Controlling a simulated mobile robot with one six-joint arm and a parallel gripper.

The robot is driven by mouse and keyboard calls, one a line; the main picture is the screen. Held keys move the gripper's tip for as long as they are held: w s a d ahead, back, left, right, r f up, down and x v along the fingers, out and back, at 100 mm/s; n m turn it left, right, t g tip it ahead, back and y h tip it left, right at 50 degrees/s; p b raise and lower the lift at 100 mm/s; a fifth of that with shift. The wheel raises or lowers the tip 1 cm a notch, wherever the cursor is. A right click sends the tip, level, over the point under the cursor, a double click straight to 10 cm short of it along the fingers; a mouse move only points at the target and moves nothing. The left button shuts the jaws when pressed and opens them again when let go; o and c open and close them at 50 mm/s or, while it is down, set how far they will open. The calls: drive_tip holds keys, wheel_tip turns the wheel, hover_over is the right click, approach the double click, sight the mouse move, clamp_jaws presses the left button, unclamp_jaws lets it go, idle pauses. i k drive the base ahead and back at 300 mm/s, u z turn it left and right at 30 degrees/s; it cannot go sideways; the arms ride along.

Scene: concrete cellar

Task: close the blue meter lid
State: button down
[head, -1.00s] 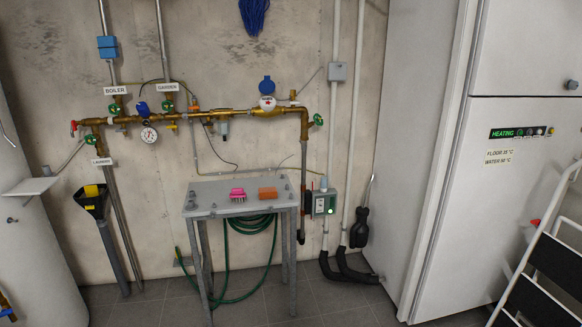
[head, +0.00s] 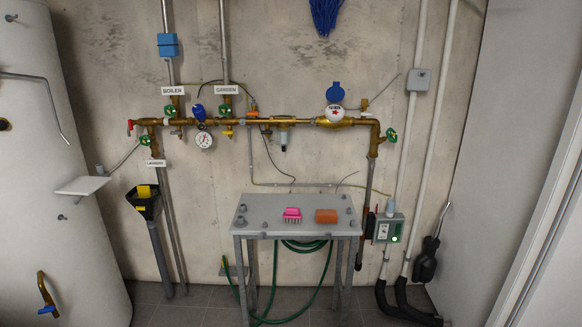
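The blue meter lid (head: 335,92) stands open, raised above the round white face of the water meter (head: 335,113). The meter sits on the right part of the brass pipe run on the concrete wall, with a red star-like mark on its face. My gripper is not in the head view, so its state and its distance from the lid do not show.
A grey metal table (head: 297,214) stands below the pipes, with a pink brush (head: 292,214) and an orange sponge-like block (head: 326,216) on it. A green hose (head: 305,245) hangs under it. A white tank (head: 45,170) stands left and a white cabinet (head: 520,150) right.

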sight(336, 93)
drive_tip(key=u, duration=0.4)
drive_tip(key=i, duration=0.8)
drive_tip(key=u, duration=0.5)
drive_tip(key=i, duration=0.65)
drive_tip(key=u, duration=0.2)
